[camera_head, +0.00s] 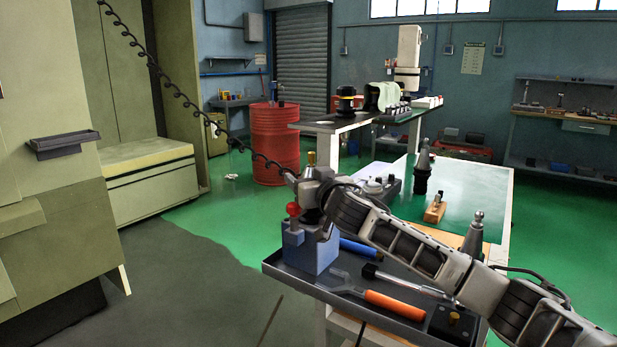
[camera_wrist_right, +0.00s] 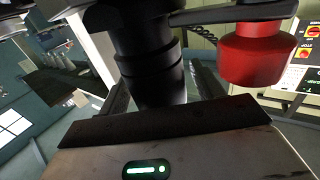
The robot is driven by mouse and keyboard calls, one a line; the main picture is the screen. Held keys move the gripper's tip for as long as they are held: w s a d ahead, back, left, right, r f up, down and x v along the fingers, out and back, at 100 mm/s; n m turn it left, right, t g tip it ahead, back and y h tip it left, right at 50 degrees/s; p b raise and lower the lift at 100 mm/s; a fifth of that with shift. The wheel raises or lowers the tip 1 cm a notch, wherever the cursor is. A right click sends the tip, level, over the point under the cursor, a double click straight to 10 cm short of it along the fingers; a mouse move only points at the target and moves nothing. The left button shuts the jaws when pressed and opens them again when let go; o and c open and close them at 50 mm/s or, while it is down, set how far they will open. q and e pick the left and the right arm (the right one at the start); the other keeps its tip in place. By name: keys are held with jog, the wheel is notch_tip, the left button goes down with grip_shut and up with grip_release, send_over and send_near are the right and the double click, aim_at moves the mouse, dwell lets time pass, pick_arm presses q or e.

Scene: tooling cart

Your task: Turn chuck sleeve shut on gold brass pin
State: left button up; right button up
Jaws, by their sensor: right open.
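A blue block (camera_head: 310,250) stands at the left end of the dark tray, with a holder and a red knob (camera_head: 293,209) above it. Whether the fingers touch the sleeve cannot be told. My left gripper is out of view.
The dark tray (camera_head: 340,285) holds an orange-handled tool (camera_head: 394,304), a blue-handled tool (camera_head: 360,249) and a black-handled tool (camera_head: 372,272). Tool holders (camera_head: 422,175) stand on the green-topped cart behind. My right arm crosses above the tray. Open floor lies to the left.

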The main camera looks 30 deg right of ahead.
jog(key=c, duration=1)
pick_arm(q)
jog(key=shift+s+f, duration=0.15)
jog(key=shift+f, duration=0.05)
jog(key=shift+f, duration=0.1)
